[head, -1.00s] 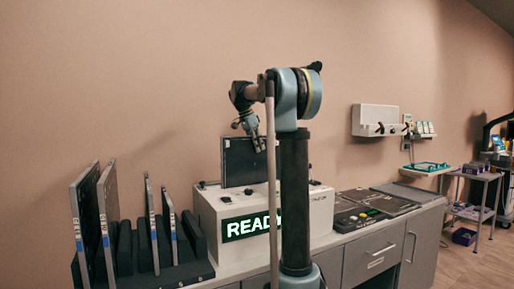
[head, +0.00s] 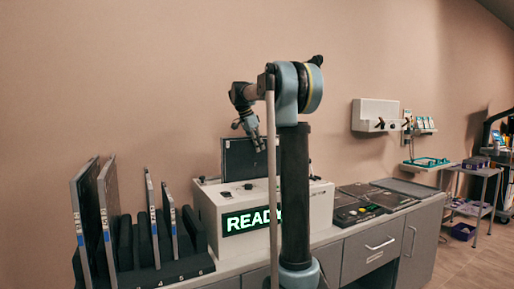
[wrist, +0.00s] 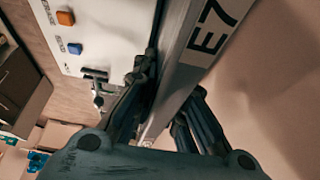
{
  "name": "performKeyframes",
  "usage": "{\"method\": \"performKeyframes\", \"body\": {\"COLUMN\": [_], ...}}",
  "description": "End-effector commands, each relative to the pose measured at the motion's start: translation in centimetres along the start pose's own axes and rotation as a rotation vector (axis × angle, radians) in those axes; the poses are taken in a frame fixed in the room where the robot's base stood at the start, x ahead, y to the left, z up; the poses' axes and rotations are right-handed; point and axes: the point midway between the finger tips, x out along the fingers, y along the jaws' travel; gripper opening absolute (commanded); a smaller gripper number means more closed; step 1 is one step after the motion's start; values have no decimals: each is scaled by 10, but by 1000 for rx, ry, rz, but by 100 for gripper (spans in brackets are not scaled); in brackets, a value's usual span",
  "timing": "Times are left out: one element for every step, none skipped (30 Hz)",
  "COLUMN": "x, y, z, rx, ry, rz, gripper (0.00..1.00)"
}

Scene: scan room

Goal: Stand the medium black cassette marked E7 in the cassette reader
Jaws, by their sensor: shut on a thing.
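The cassette marked E7 (wrist: 210,32) is a dark upright plate with a grey edge in the wrist view. It also shows in the head view as a black panel (head: 238,160) above the top of the cassette reader (head: 210,208). My gripper (head: 257,147) is shut on its upper right part from above. The cassette's lower edge is hidden at the reader's top, so I cannot tell how deep it sits in the slot. The reader is a white box with a lit READY sign. Its white top also shows in the wrist view (wrist: 112,25).
A black rack (head: 185,268) with several upright cassettes stands on the counter at the left. Dark panels (head: 365,205) lie on the counter right of the reader. A white wall unit (head: 372,114) and a trolley (head: 480,172) are farther right.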

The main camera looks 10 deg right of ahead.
Motion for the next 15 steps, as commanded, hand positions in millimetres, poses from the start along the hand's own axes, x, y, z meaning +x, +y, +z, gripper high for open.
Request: {"method": "performKeyframes", "body": {"x": [1,2,2,3,4,5,6,6,7,8,9,10,10,11,12], "y": [0,0,0,0,0,0,0,0,0,0,0,0,0,0,0], "z": [0,0,1,1,2,2,2,2,3,3,4,4,4,4,5], "rx": [0,0,0,0,0,0,0,0,0,0,0,0,0,0,0], "ry": [0,0,0,0,0,0,0,0,0,0,0,0,0,0,0], "rz": [0,0,0,0,0,0,0,0,0,0,0,0,0,0,0], "gripper": [0,0,0,0,0,0,0,0,0,0,0,0,0,0,0]}}
